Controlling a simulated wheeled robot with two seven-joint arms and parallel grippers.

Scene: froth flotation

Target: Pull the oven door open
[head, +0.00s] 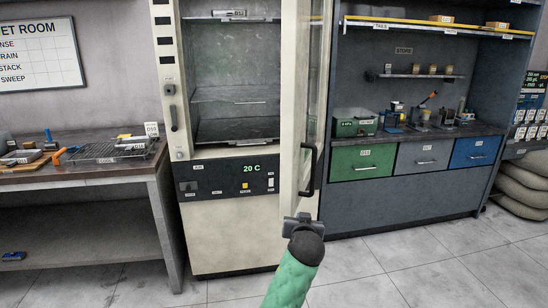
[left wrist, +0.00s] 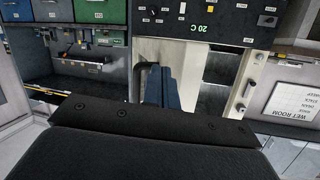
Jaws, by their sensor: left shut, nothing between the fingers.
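The oven (head: 232,232) is a tall cream cabinet with a dark control panel reading 20 C. Its oven door (head: 293,95) stands swung open toward me, seen nearly edge-on at the right of the opening. The black door handle (head: 308,170) is on the door's right-hand side, low down. My left gripper (head: 301,219), on a green arm, is just below the handle. In the left wrist view, the shut left fingers (left wrist: 160,86) are close beside the handle (left wrist: 140,76), with nothing between them; I cannot tell whether they touch it. My right gripper is not in view.
A bench (head: 95,178) with a wire rack and tools stands left of the oven. A grey workstation (head: 400,205) with green, grey and blue drawers stands close to the door's right. Grey sacks (head: 522,180) lie at far right. The tiled floor (head: 395,262) in front is clear.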

